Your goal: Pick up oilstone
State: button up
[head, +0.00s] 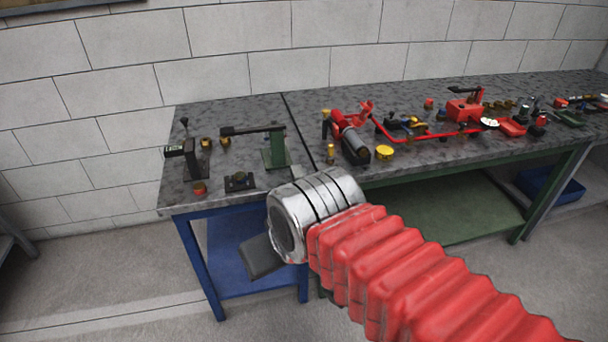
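My gripper (262,258) shows only as a dark grey, blocky piece past the silver collar of my red-sleeved arm. It is in front of the blue-framed table, below the level of its top. Its fingertips are not clear, and I cannot tell whether it is open or shut or holds anything. I cannot single out the oilstone with certainty. A small dark flat block (240,182) with a greenish round part on it lies near the front of the left tabletop, up and left of my gripper.
The blue-framed table (190,215) adjoins a green-framed table (455,163). A black-armed green stand (276,150), a dark upright device (190,155) and small brass pieces stand on the left top. Red pump parts (465,110) and a yellow disc (385,152) crowd the right top. A block wall stands behind.

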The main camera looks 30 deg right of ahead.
aim_at(296, 172)
jog(key=u, duration=0.05)
jog(key=i, duration=1)
jog(key=z, duration=0.05)
